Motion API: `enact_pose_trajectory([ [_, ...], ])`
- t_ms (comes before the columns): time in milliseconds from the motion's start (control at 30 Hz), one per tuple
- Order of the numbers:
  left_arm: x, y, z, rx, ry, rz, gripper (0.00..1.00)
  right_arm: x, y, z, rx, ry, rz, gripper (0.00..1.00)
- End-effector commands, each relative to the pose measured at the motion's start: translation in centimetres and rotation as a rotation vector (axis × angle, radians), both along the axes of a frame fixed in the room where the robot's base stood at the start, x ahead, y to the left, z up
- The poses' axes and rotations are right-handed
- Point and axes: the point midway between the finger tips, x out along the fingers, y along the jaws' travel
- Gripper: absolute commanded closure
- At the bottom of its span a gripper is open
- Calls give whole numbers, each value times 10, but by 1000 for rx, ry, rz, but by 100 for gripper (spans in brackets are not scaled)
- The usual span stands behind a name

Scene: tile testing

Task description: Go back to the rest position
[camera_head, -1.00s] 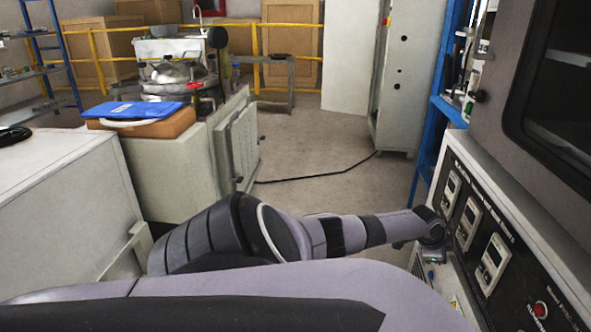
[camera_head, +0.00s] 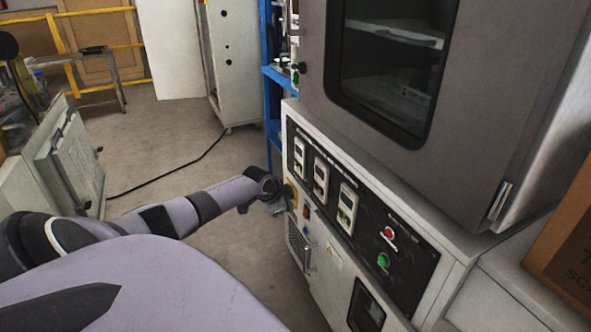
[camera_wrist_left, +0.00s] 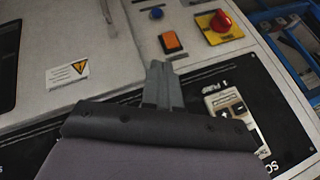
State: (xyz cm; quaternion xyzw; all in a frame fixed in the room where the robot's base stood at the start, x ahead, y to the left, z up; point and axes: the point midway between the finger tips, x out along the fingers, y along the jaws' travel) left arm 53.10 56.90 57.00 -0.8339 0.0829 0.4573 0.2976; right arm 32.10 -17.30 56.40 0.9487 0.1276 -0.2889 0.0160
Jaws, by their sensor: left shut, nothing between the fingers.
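My left arm reaches in from the left in the head view. My left gripper (camera_head: 277,207) is at the left edge of the grey oven's (camera_head: 455,150) control front, and its tips are small there. In the left wrist view the left gripper (camera_wrist_left: 162,72) is shut and empty, with its fingers pressed together. It is over the panel, close to an orange switch (camera_wrist_left: 171,42) and a red knob (camera_wrist_left: 221,21) on a yellow plate. I cannot tell whether it touches the panel. My right gripper is not in view.
The black panel carries several controllers, including one (camera_head: 347,208), and a green button (camera_head: 383,260). A blue shelf frame (camera_head: 272,95) stands behind the gripper. A cardboard box (camera_head: 565,255) is at the far right. The floor (camera_head: 160,150) left of the oven is open except for a black cable.

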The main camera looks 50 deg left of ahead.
Motion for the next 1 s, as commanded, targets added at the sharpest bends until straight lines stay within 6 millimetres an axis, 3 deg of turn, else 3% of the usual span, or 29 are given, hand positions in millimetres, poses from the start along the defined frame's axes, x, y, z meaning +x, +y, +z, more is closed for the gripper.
enact_pose_trajectory([
  [100,-9,13,20,2,3,0,100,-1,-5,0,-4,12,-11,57],
  [267,-16,22,35,1,2,2,100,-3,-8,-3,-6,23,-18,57],
  [667,-19,22,36,-3,8,-3,100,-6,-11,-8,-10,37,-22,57],
  [767,-22,0,23,-18,33,-29,100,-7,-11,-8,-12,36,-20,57],
  [833,-29,-31,6,-38,68,-63,100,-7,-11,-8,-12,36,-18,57],
  [1000,-67,-136,-38,-105,175,-149,100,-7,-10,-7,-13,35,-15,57],
])
